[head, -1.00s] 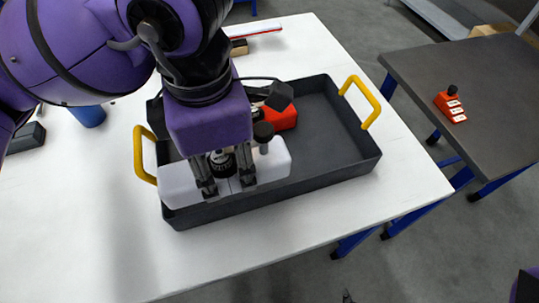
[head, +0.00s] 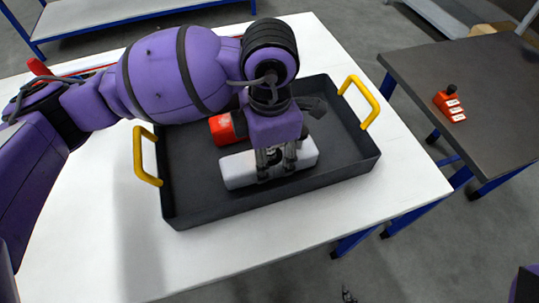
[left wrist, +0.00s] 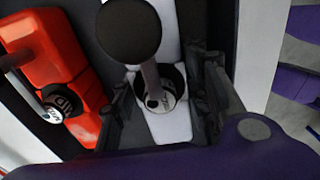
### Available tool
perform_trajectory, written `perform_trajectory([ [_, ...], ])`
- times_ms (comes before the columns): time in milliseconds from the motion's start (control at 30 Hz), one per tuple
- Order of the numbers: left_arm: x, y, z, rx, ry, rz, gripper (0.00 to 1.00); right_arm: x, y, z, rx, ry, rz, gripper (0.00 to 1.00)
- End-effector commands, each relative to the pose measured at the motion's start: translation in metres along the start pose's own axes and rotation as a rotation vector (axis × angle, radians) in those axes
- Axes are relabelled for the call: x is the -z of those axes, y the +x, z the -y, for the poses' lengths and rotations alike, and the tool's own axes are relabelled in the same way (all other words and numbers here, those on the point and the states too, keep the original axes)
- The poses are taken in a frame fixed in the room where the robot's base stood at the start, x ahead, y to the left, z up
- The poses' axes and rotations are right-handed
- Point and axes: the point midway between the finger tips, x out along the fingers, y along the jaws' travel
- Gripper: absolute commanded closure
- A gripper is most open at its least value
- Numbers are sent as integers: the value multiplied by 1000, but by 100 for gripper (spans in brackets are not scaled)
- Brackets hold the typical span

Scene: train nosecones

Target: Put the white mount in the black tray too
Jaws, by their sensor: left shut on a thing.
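The white mount (head: 239,171) is a long white block with a black knob on a post, the knob showing in the left wrist view (left wrist: 128,32). It lies within the outline of the black tray (head: 205,212), near its front half; I cannot tell whether it touches the tray floor. My left gripper (head: 277,166) points down and is shut on the mount around its middle. In the left wrist view its fingers (left wrist: 166,108) stand on both sides of the post's base.
A red-orange part (head: 222,130) lies in the tray behind the mount. The tray has two yellow handles (head: 362,100) and stands on a white table (head: 400,185). A dark table (head: 480,90) at the right bears another red-orange part (head: 449,104). The tray's right end is clear.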

Motion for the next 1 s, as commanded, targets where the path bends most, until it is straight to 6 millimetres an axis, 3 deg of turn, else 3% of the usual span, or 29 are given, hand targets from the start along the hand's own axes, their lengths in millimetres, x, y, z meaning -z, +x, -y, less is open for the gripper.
perform_trajectory([
  [433, 0, 11, 0, -1, 1, 1, 89, 2, 0, 0, 0, -1, -6, 100],
  [467, 0, 10, 0, -1, 1, 1, 54, 3, 0, 0, 0, -1, -7, 100],
  [567, 0, 9, 0, -1, 1, 1, 41, 3, 0, 0, 0, -1, -7, 100],
  [1000, 0, 0, -1, -3, 1, 3, 39, 3, 0, 0, 0, 0, -4, 100],
])
